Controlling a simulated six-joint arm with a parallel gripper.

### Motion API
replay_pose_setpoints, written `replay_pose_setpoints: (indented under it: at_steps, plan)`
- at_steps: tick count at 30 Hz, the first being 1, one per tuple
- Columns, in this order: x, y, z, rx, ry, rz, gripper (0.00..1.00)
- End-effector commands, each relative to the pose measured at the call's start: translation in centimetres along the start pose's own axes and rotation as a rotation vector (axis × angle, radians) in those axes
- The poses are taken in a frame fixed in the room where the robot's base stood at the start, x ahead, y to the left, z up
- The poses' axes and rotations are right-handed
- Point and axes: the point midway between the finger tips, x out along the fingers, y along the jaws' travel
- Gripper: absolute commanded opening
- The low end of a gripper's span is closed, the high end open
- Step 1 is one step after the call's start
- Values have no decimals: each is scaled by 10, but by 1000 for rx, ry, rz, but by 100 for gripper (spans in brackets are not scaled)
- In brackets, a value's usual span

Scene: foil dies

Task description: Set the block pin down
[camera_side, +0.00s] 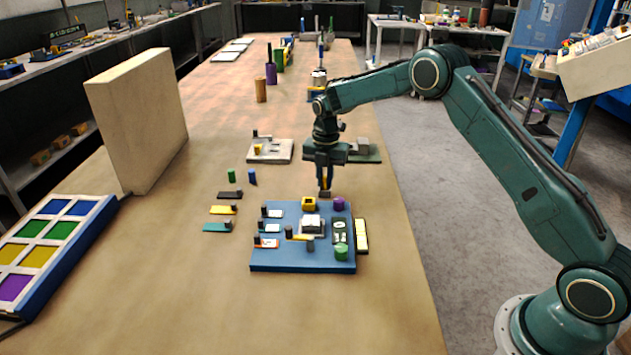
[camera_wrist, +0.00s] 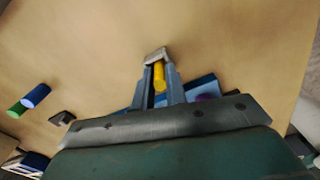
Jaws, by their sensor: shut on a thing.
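My gripper (camera_side: 325,180) is shut on the block pin, a yellow pin with a grey block (camera_side: 324,194) at its lower end. In the wrist view the yellow shaft (camera_wrist: 159,76) lies between the two fingers, and the grey block (camera_wrist: 156,55) sticks out past their tips. In the side view the pin hangs upright at the far edge of the blue board (camera_side: 290,265). I cannot tell whether its block touches the table or is slightly above it.
The board carries a yellow block (camera_side: 308,204), a purple cylinder (camera_side: 339,204), a green cylinder (camera_side: 341,253) and small parts. Green (camera_side: 231,175) and blue (camera_side: 252,177) pegs stand left. A tall beige panel (camera_side: 140,120) and a colored tray (camera_side: 50,250) are farther left.

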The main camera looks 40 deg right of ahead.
Motion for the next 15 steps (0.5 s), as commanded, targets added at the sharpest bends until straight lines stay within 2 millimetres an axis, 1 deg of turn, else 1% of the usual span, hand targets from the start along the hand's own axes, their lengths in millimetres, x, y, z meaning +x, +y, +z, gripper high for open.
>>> replay_pose_setpoints:
  at_steps: [8, 9, 11, 12, 15]
  plan:
    - [2, 0, 0, 0, 0, 0, 0]
    - [3, 0, 0, 0, 0, 0, 16]
    - [2, 0, 0, 0, 0, 0, 27]
    - [2, 0, 0, 0, 0, 0, 35]
    - [2, 0, 0, 0, 0, 0, 35]
